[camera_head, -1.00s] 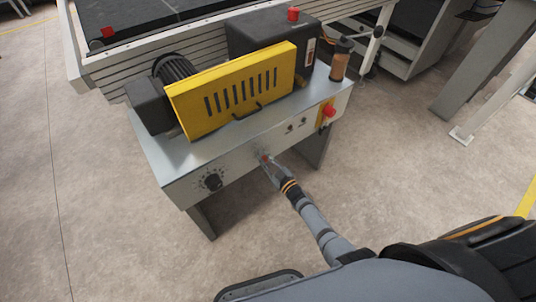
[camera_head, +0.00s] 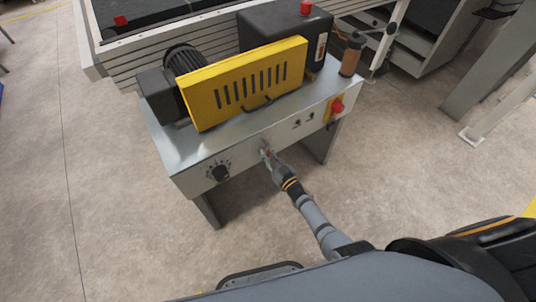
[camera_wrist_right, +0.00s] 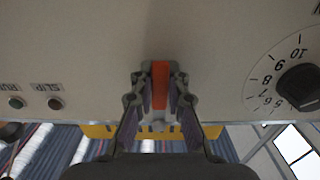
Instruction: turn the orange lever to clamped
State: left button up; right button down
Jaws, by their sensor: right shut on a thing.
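The orange lever (camera_wrist_right: 160,84) is on the front panel of the roller coater (camera_head: 190,185). In the right wrist view it sits between the fingertips of my right gripper (camera_wrist_right: 160,92), which is shut on it. In the head view my right gripper (camera_head: 270,156) reaches the panel between the black dial and the small buttons, and only a bit of red-orange shows at its tips. The lever's markings cannot be read. My left gripper is not in view.
A black numbered dial (camera_head: 220,173) is left of the lever in the head view. A red knob on a yellow plate (camera_head: 337,107) is to the right. A yellow guard (camera_head: 245,84) stands on top. The floor in front is clear.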

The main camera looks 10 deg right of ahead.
jog(key=c, duration=1.3)
grip_release()
jog(key=v, duration=1.2)
